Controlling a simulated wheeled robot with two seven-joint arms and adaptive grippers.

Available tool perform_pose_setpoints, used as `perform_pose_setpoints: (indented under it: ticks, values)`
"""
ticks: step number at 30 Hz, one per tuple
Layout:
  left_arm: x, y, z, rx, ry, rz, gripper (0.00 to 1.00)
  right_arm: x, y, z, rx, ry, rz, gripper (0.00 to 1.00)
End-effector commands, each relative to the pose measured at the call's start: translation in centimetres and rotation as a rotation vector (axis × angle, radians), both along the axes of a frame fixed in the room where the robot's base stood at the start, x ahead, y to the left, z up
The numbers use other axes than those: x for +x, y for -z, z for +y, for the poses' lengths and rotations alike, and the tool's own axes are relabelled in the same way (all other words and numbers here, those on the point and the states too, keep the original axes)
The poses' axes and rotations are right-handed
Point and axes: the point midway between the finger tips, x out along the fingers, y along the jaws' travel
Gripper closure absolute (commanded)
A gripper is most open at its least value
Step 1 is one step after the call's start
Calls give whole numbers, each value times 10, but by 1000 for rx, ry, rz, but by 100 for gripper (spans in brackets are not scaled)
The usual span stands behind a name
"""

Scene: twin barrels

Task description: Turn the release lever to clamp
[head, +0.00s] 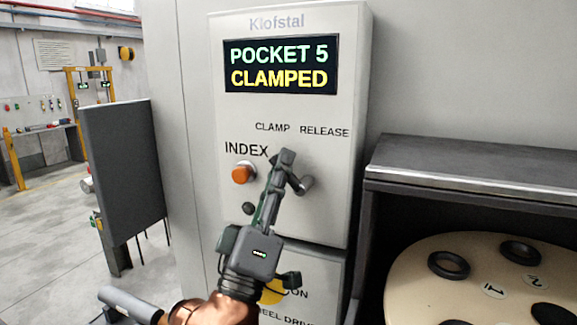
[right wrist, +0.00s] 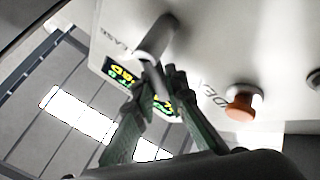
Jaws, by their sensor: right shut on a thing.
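The release lever (head: 305,185) is a dark grey handle on the panel, below the printed words CLAMP and RELEASE. It leans up and left, toward the CLAMP side, and my fingers hide part of it. My right gripper (head: 284,160) is shut on the lever. In the right wrist view the lever (right wrist: 156,38) is a grey rod at the fingertips of my right gripper (right wrist: 158,78). The display (head: 280,65) reads POCKET 5 CLAMPED. My left gripper is not in view.
An orange INDEX button (head: 242,173) sits left of the lever, close to my right gripper. A round carousel plate (head: 470,250) with dark ring pockets lies in an open housing at the right. A dark upright board (head: 122,180) stands at the left.

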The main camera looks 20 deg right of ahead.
Motion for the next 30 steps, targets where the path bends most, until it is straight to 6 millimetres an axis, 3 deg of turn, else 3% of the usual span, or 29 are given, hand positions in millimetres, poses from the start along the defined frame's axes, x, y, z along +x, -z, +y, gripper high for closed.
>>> perform_pose_setpoints:
  ticks: [5,6,9,20,30]
  values:
    - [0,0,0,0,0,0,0,0,-2,1,-6,-2,-2,100]
    - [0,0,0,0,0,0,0,0,-2,1,-6,-2,-3,88]
    - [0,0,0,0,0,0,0,0,-2,1,-5,0,-1,81]
    - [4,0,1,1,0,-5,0,-2,2,1,-2,2,-1,80]
    - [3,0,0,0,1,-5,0,-35,44,30,0,-1,2,80]
